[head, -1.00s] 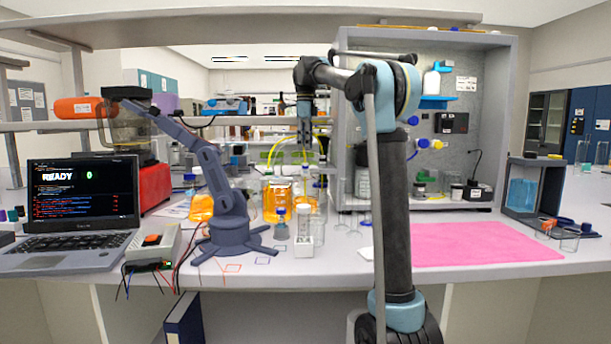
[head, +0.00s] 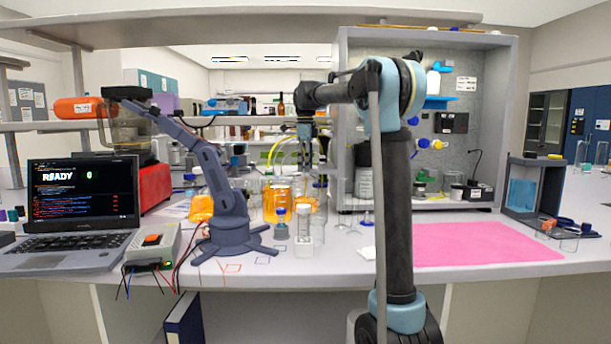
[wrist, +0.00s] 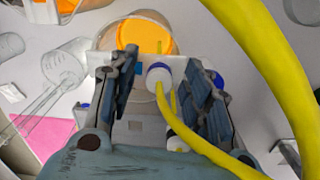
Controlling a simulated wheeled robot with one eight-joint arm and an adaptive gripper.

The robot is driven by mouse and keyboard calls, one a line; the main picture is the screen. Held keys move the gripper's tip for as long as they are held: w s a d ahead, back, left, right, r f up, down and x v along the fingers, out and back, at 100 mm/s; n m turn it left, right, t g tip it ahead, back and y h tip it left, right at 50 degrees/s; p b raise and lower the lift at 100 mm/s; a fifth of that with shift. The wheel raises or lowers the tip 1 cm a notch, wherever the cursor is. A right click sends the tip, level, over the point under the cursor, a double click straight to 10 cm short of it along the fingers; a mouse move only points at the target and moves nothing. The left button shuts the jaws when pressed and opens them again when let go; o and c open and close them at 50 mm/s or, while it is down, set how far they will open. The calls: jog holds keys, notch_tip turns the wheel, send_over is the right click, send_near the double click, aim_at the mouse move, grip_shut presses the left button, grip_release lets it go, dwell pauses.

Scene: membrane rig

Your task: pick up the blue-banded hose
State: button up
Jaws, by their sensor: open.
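The blue-banded hose (wrist: 159,73) shows in the wrist view as a white end piece with a dark blue band and a yellow tube leading down and right. Its end piece lies between the two fingers of my gripper (wrist: 162,80) in the picture, nearer the left finger. My gripper is open, and I cannot tell whether either finger touches the hose. A second white end piece (wrist: 177,143) with yellow tubing shows lower between the fingers, partly hidden by my gripper. In the head view my gripper is small and hard to make out among the glassware.
A thick yellow tube (wrist: 262,45) crosses the wrist view close to the camera. An orange-filled vessel (wrist: 144,36) stands just beyond the fingers. Clear glassware (wrist: 66,62) lies to the left. In the head view, a dark blue desktop arm (head: 232,215) stands left of the bottles.

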jog(key=shift+c, duration=0.4)
jog(key=c, duration=0.9)
jog(key=shift+o, duration=0.2)
jog(key=shift+r, duration=0.1)
notch_tip(320, 180, up, 18)
